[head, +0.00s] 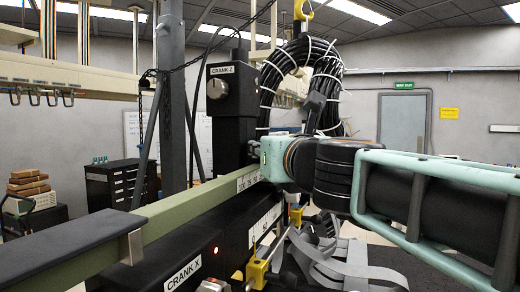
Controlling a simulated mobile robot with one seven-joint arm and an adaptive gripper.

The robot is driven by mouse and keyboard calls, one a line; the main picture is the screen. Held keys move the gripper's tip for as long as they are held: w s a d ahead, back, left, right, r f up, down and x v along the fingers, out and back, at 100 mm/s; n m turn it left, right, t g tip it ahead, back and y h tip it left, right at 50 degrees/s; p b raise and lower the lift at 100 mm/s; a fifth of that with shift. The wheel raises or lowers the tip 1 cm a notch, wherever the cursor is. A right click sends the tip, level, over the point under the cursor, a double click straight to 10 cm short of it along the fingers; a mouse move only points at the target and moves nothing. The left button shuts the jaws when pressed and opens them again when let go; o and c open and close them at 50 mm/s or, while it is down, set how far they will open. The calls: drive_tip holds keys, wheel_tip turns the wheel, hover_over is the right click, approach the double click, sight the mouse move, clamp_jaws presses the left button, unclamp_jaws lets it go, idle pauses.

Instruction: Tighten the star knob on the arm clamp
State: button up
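My arm comes in from the right and ends in front of the pale green beam (185,208), near its printed scale. I cannot make out my gripper or its fingers; the wrist and the machine parts around it hide that area. No star knob can be clearly made out. The arm clamp cannot be picked out with certainty either; the area behind and below my wrist is covered. A round pale knob (216,88) sits on the black box marked CRANK Z (238,85), left of my wrist.
A thick black cable coil (333,75) hangs from a yellow hook (303,10) behind my arm. A black box marked CRANK X (190,262) lies below the beam. Grey straps (345,265) lie at the lower middle. A black drawer cabinet (115,185) stands at left.

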drive_tip(key=o, duration=1.2)
drive_tip(key=shift+s+r, duration=0.15)
drive_tip(key=shift+s, duration=0.45)
drive_tip(key=shift+v, duration=0.95)
drive_tip(key=shift+d+v, duration=0.2)
drive_tip(key=shift+v, duration=2.3)
